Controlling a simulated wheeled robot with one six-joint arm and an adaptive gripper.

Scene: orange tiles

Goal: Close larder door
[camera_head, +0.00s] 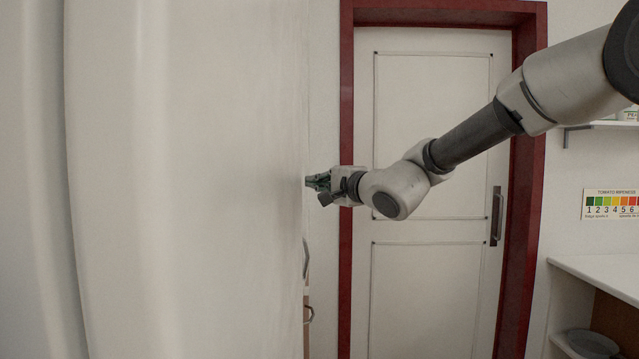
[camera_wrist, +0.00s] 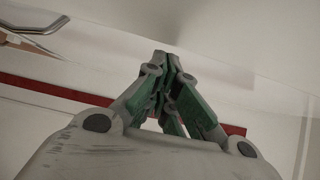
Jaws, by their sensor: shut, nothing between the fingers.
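A large plain white panel (camera_head: 190,180), which looks like the larder door, stands very close and fills the left part of the head view. Its right edge runs upright near the middle of the picture. My gripper (camera_head: 310,181) is at that edge, with its green fingertips at or just past it; I cannot tell whether they touch. In the wrist view my gripper (camera_wrist: 168,62) has its green fingers together and holds nothing. A pale surface fills much of the background there. The larder's inside and the hinge side of the panel are not clearly visible.
A white door (camera_head: 430,150) in a red frame (camera_head: 346,120) stands shut behind my arm. Metal handles (camera_head: 306,258) show beside the panel's edge; one also shows in the wrist view (camera_wrist: 38,27). A white counter (camera_head: 605,277) and a shelf (camera_head: 600,125) are at right.

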